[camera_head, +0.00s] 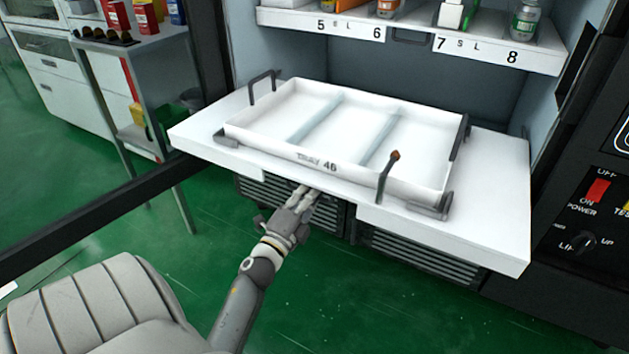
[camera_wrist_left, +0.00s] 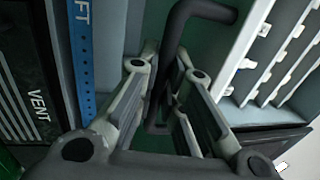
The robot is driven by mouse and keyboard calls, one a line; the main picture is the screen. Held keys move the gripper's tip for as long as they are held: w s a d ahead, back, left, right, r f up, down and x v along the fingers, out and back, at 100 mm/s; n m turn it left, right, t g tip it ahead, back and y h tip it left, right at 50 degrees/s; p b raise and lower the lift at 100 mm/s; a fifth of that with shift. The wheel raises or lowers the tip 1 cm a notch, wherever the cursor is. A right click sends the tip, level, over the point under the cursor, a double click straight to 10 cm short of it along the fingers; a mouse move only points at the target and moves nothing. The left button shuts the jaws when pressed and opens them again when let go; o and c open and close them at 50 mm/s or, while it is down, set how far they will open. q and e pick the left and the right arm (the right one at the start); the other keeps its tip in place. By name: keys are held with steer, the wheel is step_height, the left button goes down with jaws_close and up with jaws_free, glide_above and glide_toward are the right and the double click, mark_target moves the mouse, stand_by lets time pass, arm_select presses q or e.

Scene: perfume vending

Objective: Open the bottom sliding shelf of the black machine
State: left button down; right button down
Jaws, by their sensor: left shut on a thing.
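The bottom sliding shelf (camera_head: 490,215) is a white board at the base of the black machine (camera_head: 590,290). It sticks out well in front of the machine's opening. My left gripper (camera_head: 308,192) is at the middle of the shelf's front edge, its fingertips partly hidden by the edge. In the left wrist view a dark bent bar handle (camera_wrist_left: 185,30) runs between the fingers of my left gripper (camera_wrist_left: 168,95), which is shut on it. The head view hides this handle. My right gripper is not in view.
A white tray (camera_head: 290,148) marked 46, with dark handles, rests on the shelf. A numbered shelf (camera_head: 410,38) with bottles is above. Vent grilles (camera_head: 420,258) lie below. A dark frame post (camera_head: 208,60) and a side rack (camera_head: 160,75) stand left. The green floor in front is clear.

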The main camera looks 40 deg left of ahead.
arm_select(q)
steer(key=shift+s+d, duration=0.15)
steer(key=shift+s, duration=0.4)
steer(key=c, duration=1.5)
jaws_free()
steer(key=shift+c, duration=0.2)
steer(key=v, duration=0.7)
steer(key=shift+s, duration=0.2)
steer(key=shift+f, duration=0.15)
